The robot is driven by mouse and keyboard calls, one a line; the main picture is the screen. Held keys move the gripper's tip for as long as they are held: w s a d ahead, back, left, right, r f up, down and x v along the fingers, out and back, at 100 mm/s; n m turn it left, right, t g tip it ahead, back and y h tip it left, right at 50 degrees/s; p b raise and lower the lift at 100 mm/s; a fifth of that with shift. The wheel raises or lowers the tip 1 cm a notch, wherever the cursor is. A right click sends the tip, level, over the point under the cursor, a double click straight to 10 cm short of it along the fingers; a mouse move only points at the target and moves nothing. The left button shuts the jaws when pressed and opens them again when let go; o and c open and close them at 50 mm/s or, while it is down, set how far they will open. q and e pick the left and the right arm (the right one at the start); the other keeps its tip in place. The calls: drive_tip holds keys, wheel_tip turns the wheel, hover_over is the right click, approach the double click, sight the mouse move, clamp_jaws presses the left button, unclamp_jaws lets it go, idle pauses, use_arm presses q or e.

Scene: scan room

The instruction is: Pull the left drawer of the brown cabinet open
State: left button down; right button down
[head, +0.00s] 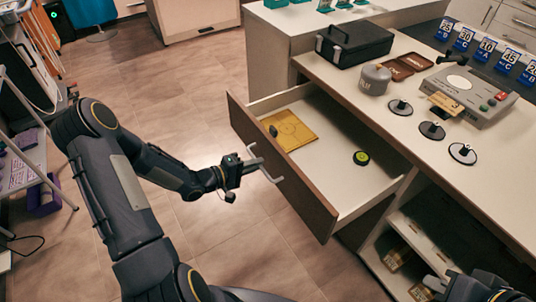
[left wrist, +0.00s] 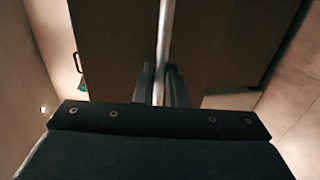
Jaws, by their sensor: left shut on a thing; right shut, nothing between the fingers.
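The left drawer (head: 335,222) of the brown cabinet (head: 440,150) stands well out from the body, and its inside shows from above in the head view. Its metal handle (head: 267,172) is on the brown front panel. My left gripper (head: 250,163) is shut on the handle. In the left wrist view the handle is a pale upright bar (left wrist: 165,35) between the fingers (left wrist: 160,85), with the brown front (left wrist: 110,50) behind it. My right gripper (head: 436,285) is shut and empty at the bottom right, partly cut off by the frame edge.
In the drawer lie a yellow board (head: 291,131), a small dark object (head: 273,131) and a green-black disc (head: 361,158). The floor (head: 195,95) left of the drawer is clear.

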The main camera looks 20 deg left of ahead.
use_arm(q)
drive_tip(key=shift+f+p+v, duration=0.25)
drive_tip(key=shift+v, duration=0.95)
drive_tip(key=shift+f+p+v, duration=0.25)
drive_tip(key=shift+v, duration=1)
drive_tip(key=c, duration=1.5)
unclamp_jaws()
drive_tip(key=v, duration=0.8)
drive_tip(key=shift+f, duration=0.15)
